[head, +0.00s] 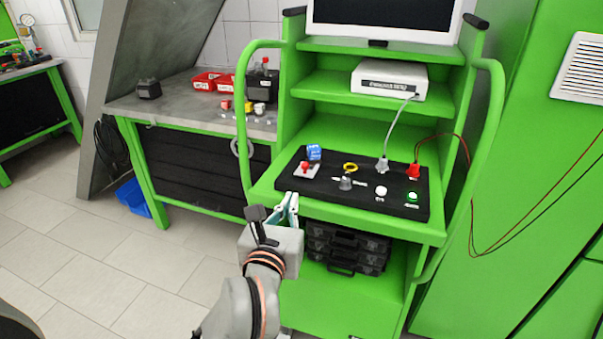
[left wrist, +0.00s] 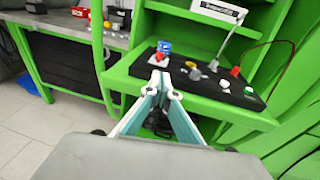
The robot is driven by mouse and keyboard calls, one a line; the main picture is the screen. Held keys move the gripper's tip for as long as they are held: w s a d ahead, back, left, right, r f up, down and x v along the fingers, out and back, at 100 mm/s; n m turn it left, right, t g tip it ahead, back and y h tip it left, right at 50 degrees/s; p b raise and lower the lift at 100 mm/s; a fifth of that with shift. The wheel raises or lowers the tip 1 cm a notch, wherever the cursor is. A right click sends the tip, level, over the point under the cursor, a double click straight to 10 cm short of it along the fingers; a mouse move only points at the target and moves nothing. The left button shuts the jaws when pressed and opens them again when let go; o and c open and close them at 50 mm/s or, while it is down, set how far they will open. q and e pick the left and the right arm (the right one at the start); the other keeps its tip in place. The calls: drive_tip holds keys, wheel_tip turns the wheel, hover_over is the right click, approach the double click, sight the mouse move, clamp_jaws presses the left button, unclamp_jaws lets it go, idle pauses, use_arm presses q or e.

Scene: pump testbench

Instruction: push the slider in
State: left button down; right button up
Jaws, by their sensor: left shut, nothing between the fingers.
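The black control panel (head: 325,191) lies on the green cart's shelf. At its left end a red knob (head: 305,167) sits on a small light plate (head: 300,172); it looks like the slider, though I cannot be sure. It also shows in the left wrist view (left wrist: 161,57), just beyond the fingertips. My left gripper (head: 291,198) is shut and empty. It is in front of the panel's left front edge, pointing towards the red knob, and seems apart from it. The fingertips also show in the left wrist view (left wrist: 161,92). My right gripper is in neither view.
A blue block (head: 314,152), a yellow ring (head: 350,168), a grey knob (head: 345,184), a white button (head: 381,191) and a green button (head: 412,196) share the panel. Plugs with cables stand behind. Black cases (head: 345,250) sit below. The cart's green side rail (head: 241,120) rises at left.

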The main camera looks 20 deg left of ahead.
sight(307, 165)
use_arm(q)
drive_tip(key=w, duration=0.4)
drive_tip(key=w+a+f, duration=0.1)
drive_tip(key=w, duration=0.8)
drive_tip(key=shift+w+a+f+p, duration=0.3)
drive_tip(key=shift+a+p, duration=0.05)
drive_tip(key=shift+p, duration=0.05)
drive_tip(key=shift+w, duration=0.1)
drive_tip(key=w+b, duration=0.1)
drive_tip(key=w, duration=0.2)
drive_tip(key=shift+w, duration=0.3)
drive_tip(key=shift+r, duration=0.1)
drive_tip(key=shift+d, duration=0.15)
